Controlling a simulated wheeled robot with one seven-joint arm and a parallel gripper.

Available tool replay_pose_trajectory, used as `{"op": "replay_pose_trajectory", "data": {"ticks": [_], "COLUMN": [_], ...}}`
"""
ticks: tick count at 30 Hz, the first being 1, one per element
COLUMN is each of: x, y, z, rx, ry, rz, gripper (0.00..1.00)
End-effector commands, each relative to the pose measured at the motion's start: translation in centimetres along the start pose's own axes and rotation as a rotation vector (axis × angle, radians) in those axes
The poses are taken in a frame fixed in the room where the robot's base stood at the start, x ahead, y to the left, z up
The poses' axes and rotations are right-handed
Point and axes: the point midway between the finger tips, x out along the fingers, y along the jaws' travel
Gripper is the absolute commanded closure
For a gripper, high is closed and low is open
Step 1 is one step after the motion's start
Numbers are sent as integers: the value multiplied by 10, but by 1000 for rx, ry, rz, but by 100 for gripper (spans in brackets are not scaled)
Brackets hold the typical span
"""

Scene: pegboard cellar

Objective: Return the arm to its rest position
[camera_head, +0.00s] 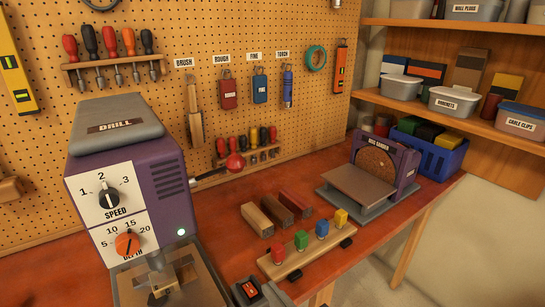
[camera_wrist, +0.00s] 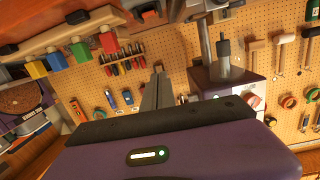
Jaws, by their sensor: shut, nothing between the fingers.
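My gripper (camera_wrist: 158,70) shows in the wrist view, its two grey fingers together and nothing between them. The purple gripper body fills the lower part of that view. It points toward the pegboard wall, and the picture appears upside down, with the workbench along the top. No part of my arm shows in the head view. The fingers appear clear of the bench and tools. The rest of the arm is hidden, so its pose cannot be seen.
A purple drill press (camera_head: 130,190) stands at the left of the red-brown workbench (camera_head: 335,230). A disc sander (camera_head: 375,180) stands at the back right. A wooden rack (camera_head: 295,258) with coloured blocks is near the front edge. Tools hang on the pegboard (camera_head: 190,50).

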Motion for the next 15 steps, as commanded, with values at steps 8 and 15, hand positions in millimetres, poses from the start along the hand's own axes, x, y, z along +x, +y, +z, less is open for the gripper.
{"op": "replay_pose_trajectory", "data": {"ticks": [8, 15], "x": [-50, -130], "y": [36, 50], "z": [-19, 7], "rx": [61, 81], "ry": [153, 184], "rz": [191, 332], "gripper": [100, 100]}}
